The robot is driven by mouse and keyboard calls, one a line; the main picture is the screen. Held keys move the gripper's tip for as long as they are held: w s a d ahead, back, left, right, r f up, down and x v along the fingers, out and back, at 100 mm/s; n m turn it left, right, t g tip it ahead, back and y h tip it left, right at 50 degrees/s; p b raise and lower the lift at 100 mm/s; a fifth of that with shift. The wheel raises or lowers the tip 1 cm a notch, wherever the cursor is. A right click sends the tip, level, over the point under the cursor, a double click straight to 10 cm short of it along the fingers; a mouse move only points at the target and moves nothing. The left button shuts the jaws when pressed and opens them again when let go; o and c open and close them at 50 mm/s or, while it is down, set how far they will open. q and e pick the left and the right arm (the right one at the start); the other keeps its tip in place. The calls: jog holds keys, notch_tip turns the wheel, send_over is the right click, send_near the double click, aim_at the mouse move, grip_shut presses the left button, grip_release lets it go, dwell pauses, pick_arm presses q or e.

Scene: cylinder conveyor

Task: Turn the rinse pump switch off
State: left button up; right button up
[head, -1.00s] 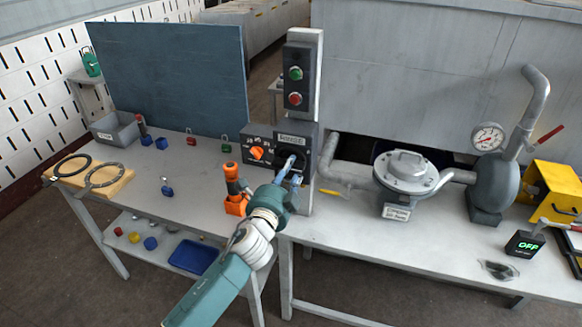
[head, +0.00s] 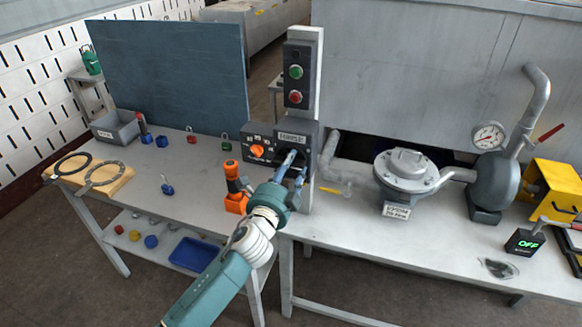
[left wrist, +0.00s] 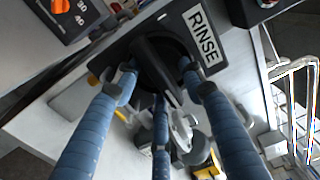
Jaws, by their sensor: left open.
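The rinse switch (left wrist: 156,62) is a black rotary handle on a dark box with a white RINSE label (left wrist: 203,36). In the head view the RINSE box (head: 293,134) is at the foot of the grey post, with the switch mostly hidden behind my gripper. My left gripper (head: 297,159) is at the front of this box. In the left wrist view its blue fingers (left wrist: 155,90) are open and spread around the black handle. I cannot tell whether they touch it. My right gripper is not in view.
A dial box with an orange knob (head: 257,151) adjoins on the left. A green and a red button (head: 295,97) are above. An orange-handled tool (head: 234,188) stands close left of my arm.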

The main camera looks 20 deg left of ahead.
pick_arm(q)
jog(key=shift+s, duration=0.15)
jog(key=s, duration=1.1)
jog(key=shift+s+a, duration=0.2)
jog(key=shift+s, duration=0.15)
